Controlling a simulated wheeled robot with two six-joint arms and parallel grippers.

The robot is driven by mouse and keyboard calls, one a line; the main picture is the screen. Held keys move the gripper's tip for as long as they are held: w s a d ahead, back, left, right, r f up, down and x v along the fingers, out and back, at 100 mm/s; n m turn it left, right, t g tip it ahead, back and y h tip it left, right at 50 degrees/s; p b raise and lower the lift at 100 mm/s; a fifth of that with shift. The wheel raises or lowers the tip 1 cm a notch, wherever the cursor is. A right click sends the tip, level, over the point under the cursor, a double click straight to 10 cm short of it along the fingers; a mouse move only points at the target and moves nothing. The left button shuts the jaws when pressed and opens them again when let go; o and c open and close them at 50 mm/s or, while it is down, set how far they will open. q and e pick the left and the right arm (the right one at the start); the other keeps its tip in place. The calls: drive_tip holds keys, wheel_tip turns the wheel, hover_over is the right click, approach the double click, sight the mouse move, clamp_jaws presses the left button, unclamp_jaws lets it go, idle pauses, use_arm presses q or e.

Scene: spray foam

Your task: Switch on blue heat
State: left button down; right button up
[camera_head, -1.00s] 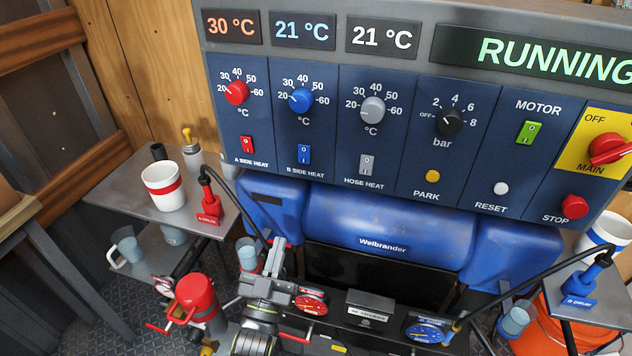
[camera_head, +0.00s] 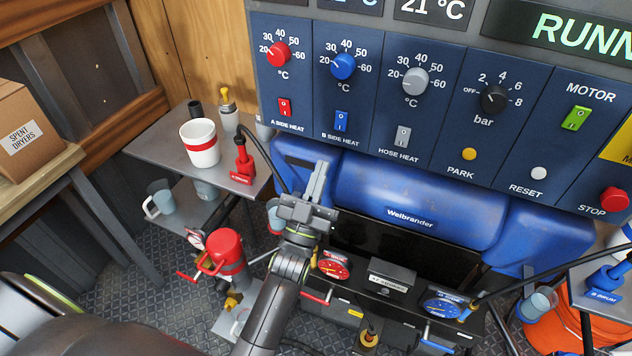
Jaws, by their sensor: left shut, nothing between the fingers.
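The blue B SIDE HEAT rocker switch (camera_head: 341,121) sits on the dark blue control panel, below the blue temperature knob (camera_head: 343,67). Its position is too small to tell. The red A SIDE HEAT switch (camera_head: 285,107) is to its left and the grey HOSE HEAT switch (camera_head: 403,136) to its right. My left gripper (camera_head: 319,172) is shut and empty, pointing up in front of the blue machine body, below and slightly left of the blue switch and apart from it in the picture. My right gripper is out of view.
A grey side shelf (camera_head: 145,150) at left holds a white cup with a red band (camera_head: 200,146) and a red pump fitting (camera_head: 242,162). A red pump (camera_head: 227,250) stands below. Gauges (camera_head: 333,265) and hoses lie near my left arm. The panel front looks clear.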

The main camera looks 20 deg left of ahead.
sight(340, 126)
use_arm(q)
drive_tip(key=shift+w+d+r+p, duration=0.1)
drive_tip(key=shift+w+r+p, duration=0.25)
drive_tip(key=shift+w, duration=0.95)
drive_tip(key=shift+w+a+r+p, duration=0.15)
drive_tip(key=shift+w+r, duration=0.3)
drive_tip(key=shift+w, duration=0.85)
drive_tip(key=shift+w+d+r+p, duration=0.15)
drive_tip(key=shift+w+r+p, duration=0.2)
drive_tip(key=shift+w, duration=0.95)
drive_tip(key=shift+f+b, duration=0.15)
drive_tip(key=shift+b, duration=0.4)
drive_tip(key=shift+w+f+t+b, duration=0.25)
drive_tip(key=shift+w+t+b, duration=0.05)
drive_tip(key=shift+b, duration=0.85)
drive_tip(key=shift+r+p, duration=0.3)
drive_tip(key=shift+p, duration=0.2)
drive_tip(key=shift+s, duration=0.1)
